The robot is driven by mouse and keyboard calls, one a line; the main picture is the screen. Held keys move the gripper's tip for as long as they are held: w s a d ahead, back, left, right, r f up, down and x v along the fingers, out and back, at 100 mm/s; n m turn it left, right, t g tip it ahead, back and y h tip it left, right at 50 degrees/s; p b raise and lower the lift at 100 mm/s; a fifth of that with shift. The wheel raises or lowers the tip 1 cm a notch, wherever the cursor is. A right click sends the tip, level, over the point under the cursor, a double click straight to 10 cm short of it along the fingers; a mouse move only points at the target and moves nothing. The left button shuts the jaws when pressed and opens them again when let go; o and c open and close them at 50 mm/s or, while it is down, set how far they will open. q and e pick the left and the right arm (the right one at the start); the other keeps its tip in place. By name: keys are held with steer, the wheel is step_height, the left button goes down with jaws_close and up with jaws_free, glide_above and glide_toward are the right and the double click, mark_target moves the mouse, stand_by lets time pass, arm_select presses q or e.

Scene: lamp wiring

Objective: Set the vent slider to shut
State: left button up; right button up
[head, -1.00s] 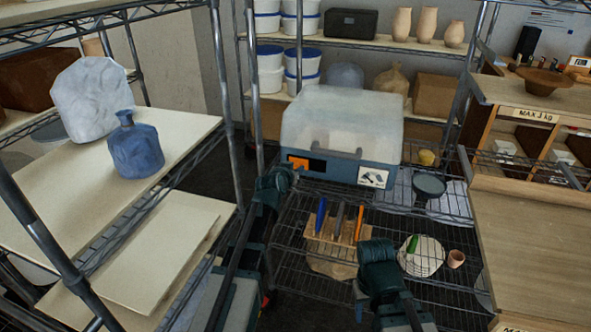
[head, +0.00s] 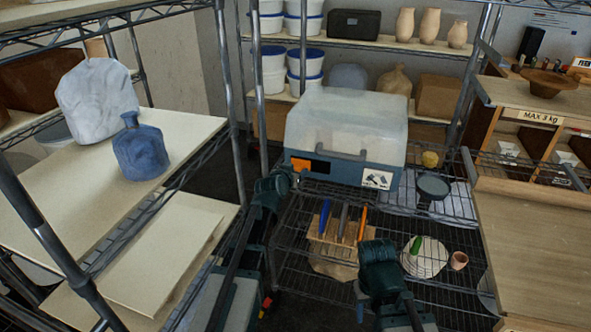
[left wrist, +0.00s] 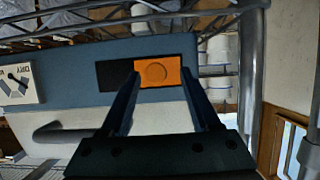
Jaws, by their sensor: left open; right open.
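The vent slider is an orange tab (head: 300,165) on the blue front of a box with a pale, cloudy lid (head: 345,118). A black slot area (head: 320,168) shows to its right in the head view. In the left wrist view the picture is turned over, and the orange tab (left wrist: 170,71) sits right of the black area (left wrist: 115,75). My left gripper (head: 283,178) is open in front of the tab, its two fingers (left wrist: 160,85) pointing at it; contact cannot be told. My right gripper (head: 377,250) is open, low in front of the wire shelf, away from the box.
A picture label (head: 377,179) and dark handle are on the box front.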

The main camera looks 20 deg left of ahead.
arm_select(q)
steer(key=p+v, duration=0.4)
steer(key=v, duration=0.8)
steer(key=shift+s+r, duration=0.2)
steer(key=shift+s, duration=0.15)
steer(key=s+d+f+m+g+h+p, duration=0.1)
steer(key=s+d+f+g, duration=0.3)
steer(key=d, duration=0.3)
steer(key=s+d+f+m+g+h+p, duration=0.1)
steer(key=s+d+f+m+g+p, duration=0.15)
steer(key=s+d+f, duration=0.35)
steer(key=s+d+g+y, duration=0.3)
steer(key=s+g, duration=0.4)
steer(key=s, duration=0.6)
steer(key=shift+d+y, duration=0.4)
steer(key=shift+d, duration=0.2)
